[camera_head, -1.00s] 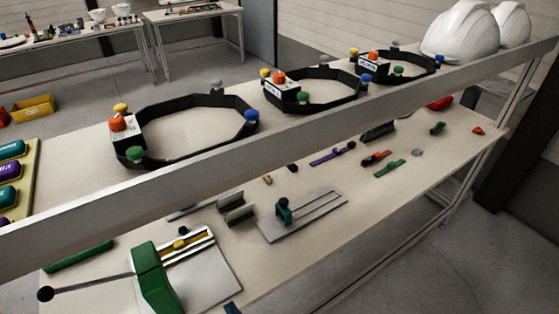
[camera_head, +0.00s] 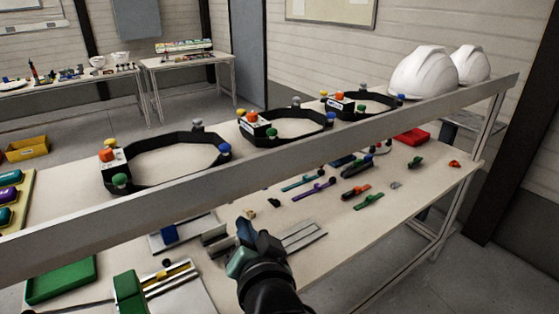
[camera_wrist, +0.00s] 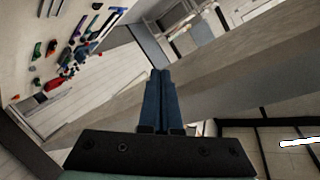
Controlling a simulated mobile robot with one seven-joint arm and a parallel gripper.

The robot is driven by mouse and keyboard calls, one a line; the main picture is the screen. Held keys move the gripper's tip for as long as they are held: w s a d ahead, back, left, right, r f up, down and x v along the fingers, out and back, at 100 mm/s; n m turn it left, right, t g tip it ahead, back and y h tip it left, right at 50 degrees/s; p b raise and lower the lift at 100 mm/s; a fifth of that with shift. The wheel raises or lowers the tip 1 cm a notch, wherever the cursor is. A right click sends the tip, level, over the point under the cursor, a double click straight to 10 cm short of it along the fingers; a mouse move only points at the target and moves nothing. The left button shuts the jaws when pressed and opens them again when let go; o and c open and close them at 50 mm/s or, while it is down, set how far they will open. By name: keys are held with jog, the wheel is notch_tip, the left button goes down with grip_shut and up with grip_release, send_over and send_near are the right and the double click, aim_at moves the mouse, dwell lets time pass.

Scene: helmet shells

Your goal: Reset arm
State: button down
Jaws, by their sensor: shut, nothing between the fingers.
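My gripper (camera_head: 250,232) shows in the head view at the lower middle, in front of the shelf bar and over the lower worktable. In the wrist view my gripper (camera_wrist: 161,76) points up the picture, its two blue fingers together with nothing between them. The gripper appears apart from the table parts; in the head view it hides part of the grey slide plate (camera_head: 301,238) behind it.
A grey shelf bar (camera_head: 300,148) crosses above the table (camera_head: 345,238). Black ring frames (camera_head: 165,184), white helmets (camera_head: 424,74), a green tray (camera_head: 62,279), a green-handled press (camera_head: 128,290) and small coloured parts stand around. Floor at right is open.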

jog(key=s+d+r+n+t+h, duration=0.2)
jog(key=s+d+r+t, duration=0.15)
jog(key=r, duration=0.95)
jog(key=s+d+r+n+t+h, duration=0.2)
jog(key=s+r+n+t, duration=0.15)
jog(key=r, duration=1.05)
jog(key=s+r+t, duration=0.5)
jog(key=s+r, duration=0.3)
jog(key=r, duration=0.2)
jog(key=shift+a+r+m+t, duration=0.15)
jog(key=shift+r+m+t, duration=0.15)
jog(key=shift+m+t, duration=0.15)
